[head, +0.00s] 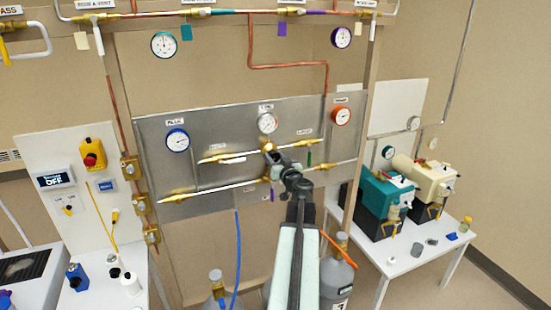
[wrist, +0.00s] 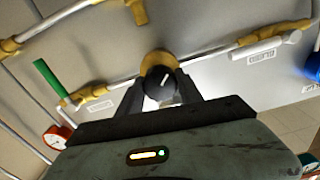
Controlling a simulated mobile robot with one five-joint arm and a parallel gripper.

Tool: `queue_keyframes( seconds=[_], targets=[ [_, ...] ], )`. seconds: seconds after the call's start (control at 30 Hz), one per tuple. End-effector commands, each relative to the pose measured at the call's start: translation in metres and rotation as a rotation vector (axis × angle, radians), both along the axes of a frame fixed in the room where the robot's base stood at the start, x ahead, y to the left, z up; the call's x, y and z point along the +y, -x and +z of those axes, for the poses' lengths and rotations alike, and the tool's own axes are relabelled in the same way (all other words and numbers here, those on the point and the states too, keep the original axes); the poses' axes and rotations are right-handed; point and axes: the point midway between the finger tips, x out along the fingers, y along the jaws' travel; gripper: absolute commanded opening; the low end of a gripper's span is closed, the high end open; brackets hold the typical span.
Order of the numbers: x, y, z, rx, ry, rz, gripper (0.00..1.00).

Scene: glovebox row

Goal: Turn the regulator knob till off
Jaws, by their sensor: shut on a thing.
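The regulator knob is a round black knob with a white pointer line, in front of a brass body. It shows in the wrist view (wrist: 160,82), between the two dark fingers of my gripper (wrist: 160,95). My gripper is shut on the knob, one finger on each side. The white line is tilted in the wrist view. In the head view my gripper (head: 280,160) reaches the brass regulator (head: 268,147) on the grey metal panel, below the white-faced gauge (head: 267,123). The knob itself is mostly hidden there by my gripper.
The panel (head: 225,125) also carries a blue-rimmed gauge (head: 177,140), a red-rimmed gauge (head: 341,115) and brass pipe fittings close to my gripper. A green handle (wrist: 50,75) shows in the wrist view. Gas cylinders (head: 338,275) stand below. A table with teal and cream pumps is at right.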

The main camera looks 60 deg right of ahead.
Motion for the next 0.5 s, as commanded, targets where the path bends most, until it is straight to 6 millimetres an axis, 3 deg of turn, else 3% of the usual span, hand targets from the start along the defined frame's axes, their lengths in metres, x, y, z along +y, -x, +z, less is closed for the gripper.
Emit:
queue_keyframes(
  seconds=[0.43,0.47,0.5],
  targets=[
    [-0.0008,0.0006,-0.0001,0.007,0.010,-0.002,0.02],
    [-0.0008,0.0006,-0.0001,0.007,0.010,-0.002,0.51],
    [-0.0008,0.0006,0.0000,0.007,0.010,-0.002,0.62]
  ],
)
